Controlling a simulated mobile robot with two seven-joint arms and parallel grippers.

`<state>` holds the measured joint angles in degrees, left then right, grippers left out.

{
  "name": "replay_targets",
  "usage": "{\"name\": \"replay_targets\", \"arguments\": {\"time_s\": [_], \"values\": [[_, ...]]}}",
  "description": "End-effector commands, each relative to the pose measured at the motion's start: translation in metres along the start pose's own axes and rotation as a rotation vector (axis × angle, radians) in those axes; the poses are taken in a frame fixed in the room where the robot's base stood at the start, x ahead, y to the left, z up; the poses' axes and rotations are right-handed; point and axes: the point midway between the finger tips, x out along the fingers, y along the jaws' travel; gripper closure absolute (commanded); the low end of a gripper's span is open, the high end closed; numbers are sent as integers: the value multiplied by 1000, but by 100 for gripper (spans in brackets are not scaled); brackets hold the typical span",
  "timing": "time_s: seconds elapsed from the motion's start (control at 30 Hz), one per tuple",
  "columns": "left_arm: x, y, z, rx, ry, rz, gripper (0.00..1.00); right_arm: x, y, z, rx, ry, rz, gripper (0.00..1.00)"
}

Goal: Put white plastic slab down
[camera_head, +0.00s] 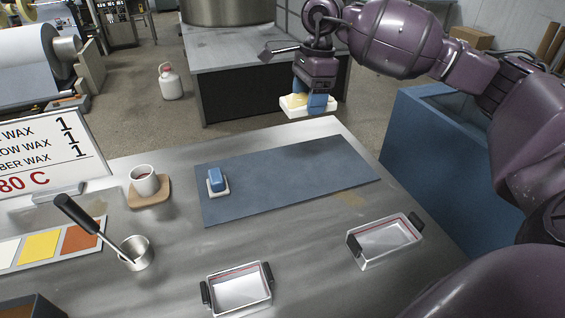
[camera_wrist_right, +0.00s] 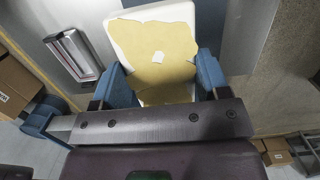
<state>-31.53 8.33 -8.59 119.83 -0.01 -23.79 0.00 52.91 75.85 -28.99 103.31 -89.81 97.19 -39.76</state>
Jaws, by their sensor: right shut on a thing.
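My right gripper (camera_head: 311,104) is shut on a white plastic slab (camera_head: 289,108) and holds it up near the far right edge of the steel table. In the right wrist view the slab (camera_wrist_right: 117,33) sits between the blue fingers of the gripper (camera_wrist_right: 166,85). A yellowish, ragged-edged layer covers much of the slab's face, with a small pale patch in its middle. My left gripper is not in view.
A blue-grey mat (camera_head: 285,180) lies on the steel table, mostly clear, with a blue-handled white block (camera_head: 217,181) at its left end. A mug (camera_head: 144,181), a pot (camera_head: 137,254) and a sign (camera_head: 45,150) are left.

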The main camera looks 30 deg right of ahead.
Motion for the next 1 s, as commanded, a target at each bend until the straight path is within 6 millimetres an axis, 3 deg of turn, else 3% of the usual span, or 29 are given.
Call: {"name": "replay_targets", "arguments": {"time_s": [0.6,1.0], "values": [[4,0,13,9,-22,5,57,124,1,-15,1,1,7,58],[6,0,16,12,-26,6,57,154,1,-19,1,1,4,58]]}}
